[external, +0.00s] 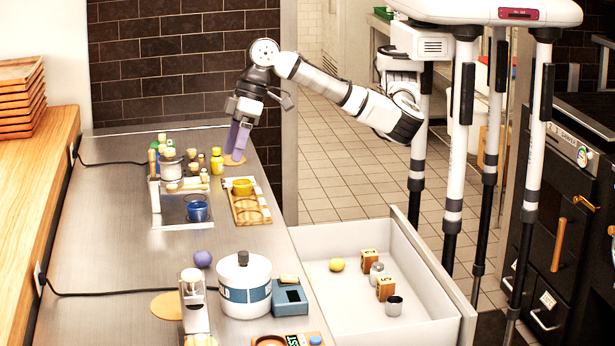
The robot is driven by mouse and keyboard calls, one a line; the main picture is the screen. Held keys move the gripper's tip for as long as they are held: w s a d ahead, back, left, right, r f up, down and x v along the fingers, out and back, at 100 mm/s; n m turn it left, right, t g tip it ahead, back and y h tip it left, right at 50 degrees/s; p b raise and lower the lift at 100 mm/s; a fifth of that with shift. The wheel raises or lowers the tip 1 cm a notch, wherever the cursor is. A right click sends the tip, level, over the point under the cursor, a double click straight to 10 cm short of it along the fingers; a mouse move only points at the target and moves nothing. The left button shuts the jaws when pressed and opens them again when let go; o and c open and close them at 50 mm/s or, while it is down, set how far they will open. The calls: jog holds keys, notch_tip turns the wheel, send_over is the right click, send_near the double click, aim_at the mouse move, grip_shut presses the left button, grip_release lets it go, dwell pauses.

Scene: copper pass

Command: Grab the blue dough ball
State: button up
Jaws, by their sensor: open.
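The blue dough ball (202,259) is a small round blue-violet ball. It rests on the steel counter in the external view, just behind and left of a white pot. My gripper (236,157) is at the far end of the counter, well away from the ball. Its violet fingers point down over a round tan board (238,161), close to the counter. The gripper is open, and I see nothing held in it. The gap between its fingers is hard to make out from this side.
The white pot (244,287) and a blue-grey device (289,300) stand near the ball. A small rack (182,220) with a blue cup (197,208) and bottles stands mid-counter. An open drawer (345,305) at right holds a yellow ball (337,265), blocks and tins.

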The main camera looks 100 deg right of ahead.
jog(key=c, duration=0.5)
jog(key=n+b, duration=0.4)
jog(key=b, duration=0.4)
send_near(198, 257)
jog(key=shift+h, duration=0.3)
jog(key=p+x, duration=0.2)
jog(key=x, duration=0.2)
jog(key=shift+d+f, duration=0.1)
jog(key=shift+a+p+x, duration=0.15)
jog(key=shift+p+x, duration=0.5)
jog(key=shift+x, duration=0.8)
jog(key=shift+a+p+x, duration=0.1)
jog(key=shift+p+x, duration=0.55)
jog(key=shift+x, duration=0.75)
